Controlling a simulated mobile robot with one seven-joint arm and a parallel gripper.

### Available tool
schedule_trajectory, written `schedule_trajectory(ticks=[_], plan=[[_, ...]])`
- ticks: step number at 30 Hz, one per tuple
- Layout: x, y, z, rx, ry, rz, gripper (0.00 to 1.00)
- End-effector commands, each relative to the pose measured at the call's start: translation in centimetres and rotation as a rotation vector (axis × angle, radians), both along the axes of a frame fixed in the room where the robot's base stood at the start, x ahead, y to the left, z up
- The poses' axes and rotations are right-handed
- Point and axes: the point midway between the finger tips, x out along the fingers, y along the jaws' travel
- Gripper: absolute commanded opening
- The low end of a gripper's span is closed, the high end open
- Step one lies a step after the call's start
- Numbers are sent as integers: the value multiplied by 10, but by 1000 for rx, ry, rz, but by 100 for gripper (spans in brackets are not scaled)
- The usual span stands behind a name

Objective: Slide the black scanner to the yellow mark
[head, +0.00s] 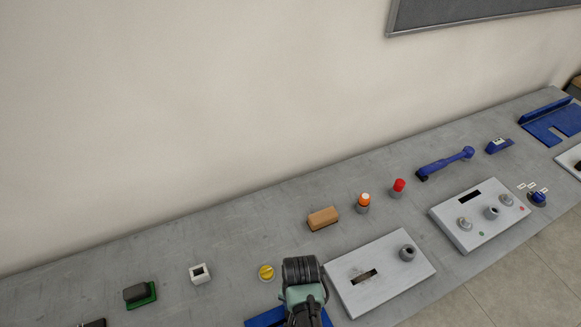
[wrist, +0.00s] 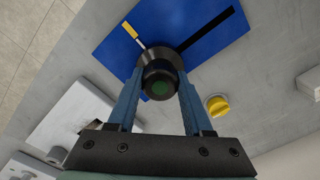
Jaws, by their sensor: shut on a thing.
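In the wrist view, the black scanner (wrist: 160,86) is a round, dark piece with a green centre. It stands on a blue plate (wrist: 115,50) at the lower end of a black slot (wrist: 207,29). The yellow mark (wrist: 130,31) is a short bar on the plate, up and left of the scanner, with a thin pale line running from it towards the scanner. My gripper (wrist: 162,76) is shut on the scanner, one finger on each side. In the head view, my gripper (head: 303,300) hides the scanner and most of the blue plate (head: 263,318).
A yellow knob (head: 266,272) stands close to the plate, and a light panel (head: 385,282) with a slot lies at its right. A wooden block (head: 323,218), an orange button (head: 363,203) and a red button (head: 398,188) stand behind. The wall bounds the bench.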

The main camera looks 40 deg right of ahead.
Motion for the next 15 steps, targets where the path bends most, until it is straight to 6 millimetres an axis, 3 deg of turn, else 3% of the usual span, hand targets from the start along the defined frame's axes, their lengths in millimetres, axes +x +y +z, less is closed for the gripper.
schedule_trajectory(ticks=[3,4,8,15], plan=[[1,0,1,-3,-3,-3,0],[1,0,1,-3,-3,-2,56],[1,0,1,-2,-2,-2,79],[1,1,0,0,-1,-1,81]])
